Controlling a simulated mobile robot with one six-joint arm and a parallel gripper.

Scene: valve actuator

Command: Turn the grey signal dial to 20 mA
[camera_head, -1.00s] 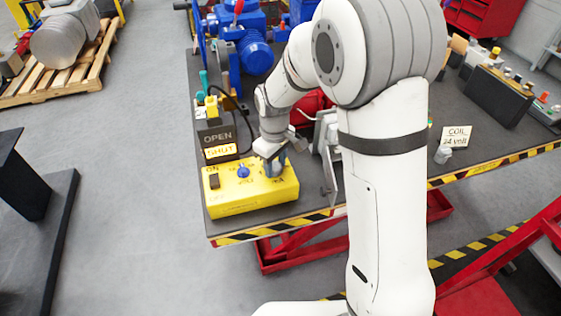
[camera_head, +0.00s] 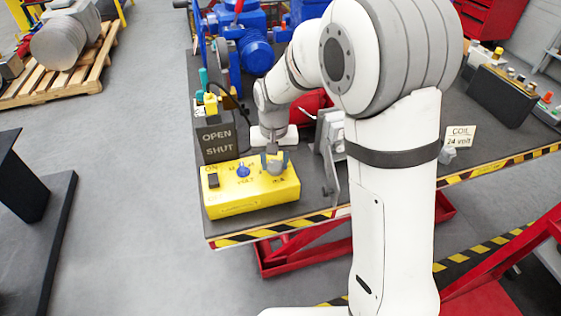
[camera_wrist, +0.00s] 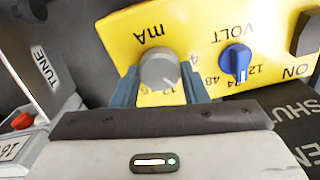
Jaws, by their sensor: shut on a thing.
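The yellow box (camera_head: 250,200) stands at the near left corner of the table. In the wrist view the grey mA dial (camera_wrist: 159,69) sits between the two blue-grey fingers of my gripper (camera_wrist: 160,82), which is shut on it. A pale line on the dial points to the lower right in that view. Some scale figures show around it, but the fingers hide part of the scale, so I cannot read the exact setting. In the head view my gripper (camera_head: 274,162) is over the right part of the box.
The blue VOLT knob (camera_wrist: 236,60) is close beside the grey dial. An ON/OFF switch (camera_head: 213,180) is at the box's left end. Behind stands a dark OPEN/SHUT indicator (camera_head: 217,143), with neither word lit. A grey metal bracket (camera_head: 330,150) stands right of my gripper.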

